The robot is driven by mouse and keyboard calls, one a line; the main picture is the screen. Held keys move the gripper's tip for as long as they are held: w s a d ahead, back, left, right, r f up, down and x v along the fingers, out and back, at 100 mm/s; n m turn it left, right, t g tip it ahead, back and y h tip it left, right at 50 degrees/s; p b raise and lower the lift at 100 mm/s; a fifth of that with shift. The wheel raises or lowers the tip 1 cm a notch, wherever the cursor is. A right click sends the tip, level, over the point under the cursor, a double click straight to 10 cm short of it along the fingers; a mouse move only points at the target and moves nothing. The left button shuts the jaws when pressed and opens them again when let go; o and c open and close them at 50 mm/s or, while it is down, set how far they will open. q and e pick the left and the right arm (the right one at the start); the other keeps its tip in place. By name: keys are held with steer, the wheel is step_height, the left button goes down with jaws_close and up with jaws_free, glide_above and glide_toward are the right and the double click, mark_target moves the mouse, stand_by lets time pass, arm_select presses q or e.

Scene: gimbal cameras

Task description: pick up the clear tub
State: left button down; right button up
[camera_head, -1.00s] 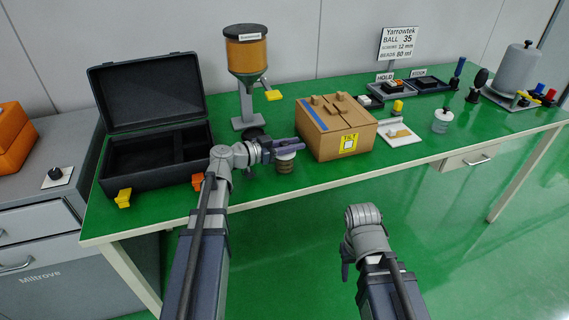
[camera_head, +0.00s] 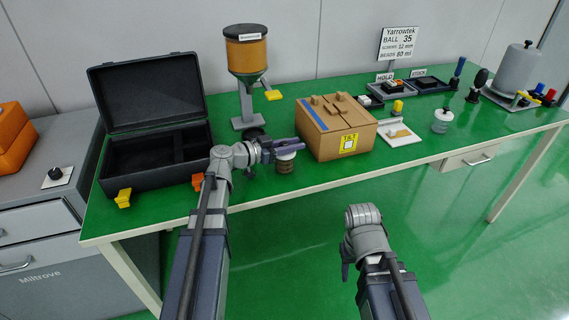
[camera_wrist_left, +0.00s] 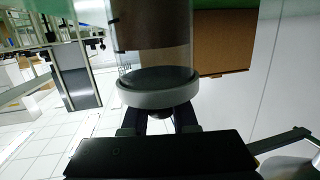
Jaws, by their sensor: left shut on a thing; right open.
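A clear tub (camera_head: 286,166) with brown contents and a pale lid is near the table's front edge, left of the cardboard box. In the left wrist view the tub (camera_wrist_left: 158,55) stands out beyond my fingers, with its lid ring toward me. My left gripper (camera_head: 287,146) is shut on the tub at its lid, around a dark knob that is mostly hidden by the fingers. I cannot tell whether the tub's base touches the table. My right gripper (camera_head: 346,268) is open and empty, in front of the table; its fingers are mostly hidden.
A cardboard box (camera_head: 338,140) stands close right of the tub. A hopper (camera_head: 247,55) stands behind it, and an open black case (camera_head: 155,165) is to the left. Another clear jar (camera_head: 441,121) with a pale lid is further right. A white tray (camera_head: 402,139) lies between.

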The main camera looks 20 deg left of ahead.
stand_by(0.3)
arm_select(q)
step_height(320, 180, up, 10)
steer(key=p, duration=1)
